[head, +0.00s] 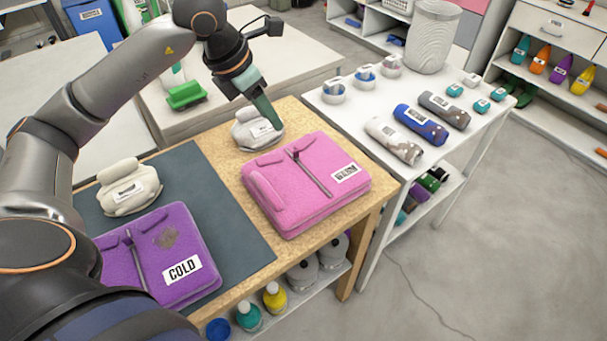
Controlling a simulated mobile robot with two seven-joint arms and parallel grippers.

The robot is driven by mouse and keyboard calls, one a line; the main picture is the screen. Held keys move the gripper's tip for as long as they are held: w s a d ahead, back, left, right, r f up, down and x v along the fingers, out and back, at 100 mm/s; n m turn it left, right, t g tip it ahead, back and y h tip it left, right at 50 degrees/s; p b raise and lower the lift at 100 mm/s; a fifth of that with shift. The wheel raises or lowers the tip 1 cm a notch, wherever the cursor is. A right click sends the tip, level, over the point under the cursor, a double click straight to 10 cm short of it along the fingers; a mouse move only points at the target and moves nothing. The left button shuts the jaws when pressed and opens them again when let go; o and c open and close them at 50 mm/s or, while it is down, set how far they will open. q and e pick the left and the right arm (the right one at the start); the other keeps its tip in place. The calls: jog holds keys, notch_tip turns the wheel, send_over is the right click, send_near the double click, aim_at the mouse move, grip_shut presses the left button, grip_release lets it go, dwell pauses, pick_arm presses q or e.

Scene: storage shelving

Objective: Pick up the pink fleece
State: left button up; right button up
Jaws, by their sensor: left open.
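The pink fleece (285,205) lies folded on the wooden table (216,140), with a dark zip and a white label, which seems to read WARM. My left gripper (272,124) is above and behind the fleece's far left edge, over a pale grey rolled item (245,138), with its fingers pointing down. It is open, and I see nothing held in it. I cannot tell whether its fingertips touch the grey item. The fleece is in full view. My right gripper is not in view.
A purple fleece (150,240) labelled COLD and another pale rolled item (128,190) lie on a dark mat (225,225) at left. A white table (345,118) with several rolled bundles stands at right. Bottles and jars sit on a shelf below.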

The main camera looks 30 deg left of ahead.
pick_arm(q)
send_over(295, 151)
jog(key=s+a, duration=0.2)
notch_tip(295, 151, down, 6)
jog(key=shift+s+d+r, duration=0.1)
jog(key=shift+d, duration=0.05)
jog(key=shift+d+x, duration=0.15)
jog(key=shift+x, duration=1.25)
jog(key=shift+d+x, duration=0.15)
jog(key=shift+x, duration=1.2)
jog(key=shift+s, duration=0.1)
jog(key=shift+c, duration=0.3)
grip_shut()
jog(key=shift+r, duration=0.1)
